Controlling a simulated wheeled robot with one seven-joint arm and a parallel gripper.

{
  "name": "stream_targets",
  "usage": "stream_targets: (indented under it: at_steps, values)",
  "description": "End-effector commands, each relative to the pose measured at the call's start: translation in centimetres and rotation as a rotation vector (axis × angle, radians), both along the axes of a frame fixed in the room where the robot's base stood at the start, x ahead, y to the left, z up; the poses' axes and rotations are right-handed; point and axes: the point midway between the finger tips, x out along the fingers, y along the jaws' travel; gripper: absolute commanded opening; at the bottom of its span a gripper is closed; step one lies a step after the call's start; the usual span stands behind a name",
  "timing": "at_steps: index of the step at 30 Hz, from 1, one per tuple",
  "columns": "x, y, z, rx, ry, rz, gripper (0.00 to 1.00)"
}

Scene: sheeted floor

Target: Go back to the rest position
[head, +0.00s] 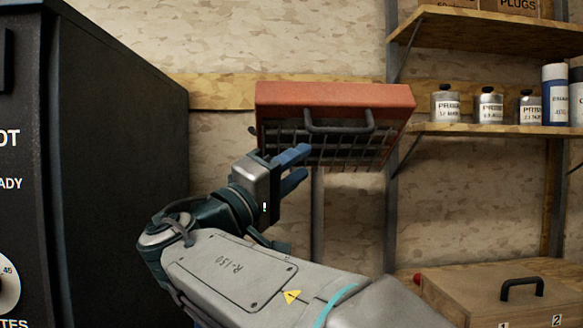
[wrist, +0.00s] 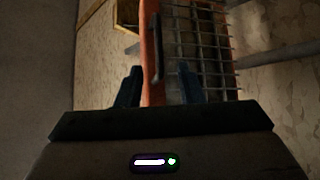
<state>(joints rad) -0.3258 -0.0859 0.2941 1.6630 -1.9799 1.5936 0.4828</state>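My gripper (head: 303,162) is raised in the middle of the head view, its two blue fingers pointing right and spread apart. Nothing shows held between them. They overlap the lower left of a red box-like unit (head: 335,96) with a grey handle (head: 338,126) and a wire grid (head: 345,150) under it. In the wrist view the fingers (wrist: 160,76) stand apart, with the red edge (wrist: 152,50) and the grid (wrist: 215,45) beyond them. I cannot tell how far the fingers are from the grid.
A dark cabinet (head: 120,120) stands close on the left. On the right, a wooden shelf (head: 480,128) holds several bottles (head: 488,105), with another shelf (head: 490,30) above. A wooden box (head: 490,295) with a black handle is at lower right. A grey post (head: 317,215) stands below the red unit.

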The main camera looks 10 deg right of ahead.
Motion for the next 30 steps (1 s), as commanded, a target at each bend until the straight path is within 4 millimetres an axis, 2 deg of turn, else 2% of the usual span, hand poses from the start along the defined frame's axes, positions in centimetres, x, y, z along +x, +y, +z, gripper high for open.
stream_targets:
  at_steps: [5,8,10,14,17,21,24,30]
  values:
    - [0.1,-0.2,0.0,0.005,0.01,-0.002,0.34]
    - [0.4,-1.3,-0.2,0.032,0.071,-0.009,0.34]
    - [0.7,-2.7,-0.8,0.072,0.15,-0.019,0.34]
    - [0.9,-6.0,-3.5,0.197,0.353,-0.035,0.34]
    - [0.2,-8.3,-6.2,0.317,0.504,-0.04,0.34]
    - [-1.9,-10.5,-10.1,0.512,0.683,-0.039,0.34]
    - [-4.0,-11.4,-12.6,0.669,0.785,-0.029,0.34]
    - [-8.7,-11.1,-16.3,1.017,0.91,0.01,0.34]
